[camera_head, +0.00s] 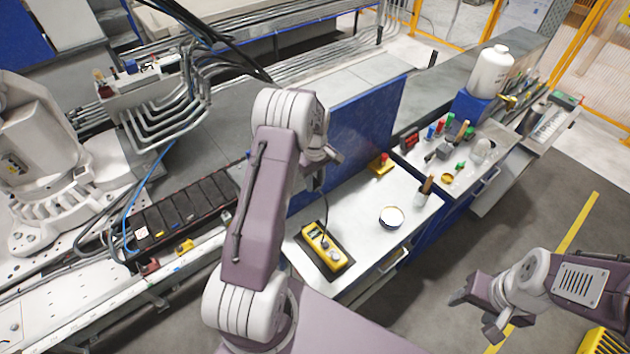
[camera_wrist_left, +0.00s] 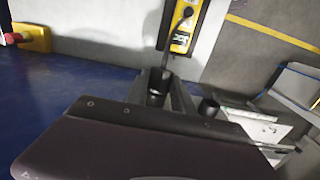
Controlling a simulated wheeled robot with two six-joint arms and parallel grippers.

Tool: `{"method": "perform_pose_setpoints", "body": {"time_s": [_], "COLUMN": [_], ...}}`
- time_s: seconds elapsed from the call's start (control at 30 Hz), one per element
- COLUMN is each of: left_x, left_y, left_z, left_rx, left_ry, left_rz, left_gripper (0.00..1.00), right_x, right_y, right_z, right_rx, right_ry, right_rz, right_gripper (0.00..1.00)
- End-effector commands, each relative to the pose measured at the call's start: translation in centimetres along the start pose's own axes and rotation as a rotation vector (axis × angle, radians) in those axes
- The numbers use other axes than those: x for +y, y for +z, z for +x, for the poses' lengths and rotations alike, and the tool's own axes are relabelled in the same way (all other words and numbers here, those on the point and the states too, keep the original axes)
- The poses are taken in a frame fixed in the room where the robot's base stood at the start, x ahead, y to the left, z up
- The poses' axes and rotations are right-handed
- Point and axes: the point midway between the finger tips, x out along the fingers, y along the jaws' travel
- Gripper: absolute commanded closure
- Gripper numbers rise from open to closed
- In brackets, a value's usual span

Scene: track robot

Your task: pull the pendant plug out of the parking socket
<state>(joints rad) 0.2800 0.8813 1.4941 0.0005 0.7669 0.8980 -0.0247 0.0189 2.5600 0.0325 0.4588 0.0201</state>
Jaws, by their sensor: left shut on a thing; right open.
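The yellow pendant (camera_head: 325,246) lies on a dark mat on the grey bench top. It also shows at the top of the left wrist view (camera_wrist_left: 186,28). A thin dark cable rises from the pendant to my left gripper. My left gripper (camera_head: 328,156) is above the bench near the blue panel and is partly hidden by my arm. In the left wrist view it is shut on the dark cylindrical plug (camera_wrist_left: 159,82) at the cable's end. I cannot make out the parking socket, or whether the plug touches it. My right gripper (camera_head: 474,316) is open and empty over the floor.
A blue panel (camera_head: 352,135) stands along the bench's back edge. A red-and-yellow stop button box (camera_head: 380,165), a round tin (camera_head: 391,217) and a brush cup (camera_head: 425,190) stand on the bench. A white bottle (camera_head: 490,72) and tools are farther right.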

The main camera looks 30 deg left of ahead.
Motion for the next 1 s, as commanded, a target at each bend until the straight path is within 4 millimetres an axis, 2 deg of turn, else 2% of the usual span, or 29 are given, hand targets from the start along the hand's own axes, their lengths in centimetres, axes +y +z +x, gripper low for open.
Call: {"method": "perform_pose_setpoints", "body": {"time_s": [0.57, 1.0], "left_x": [0.0, 0.0], "left_y": [0.7, 2.9], "left_z": [-0.1, -0.1], "left_rx": [0.001, 0.001], "left_ry": [0.001, 0.000], "left_rz": [0.000, 0.000], "left_gripper": [1.00, 1.00], "right_x": [0.0, 0.0], "right_y": [0.0, 0.0], "right_z": [0.0, 0.0], "right_rx": [0.000, 0.000], "right_ry": [0.000, 0.000], "right_rz": [0.000, 0.000], "right_gripper": [0.42, 0.42]}}
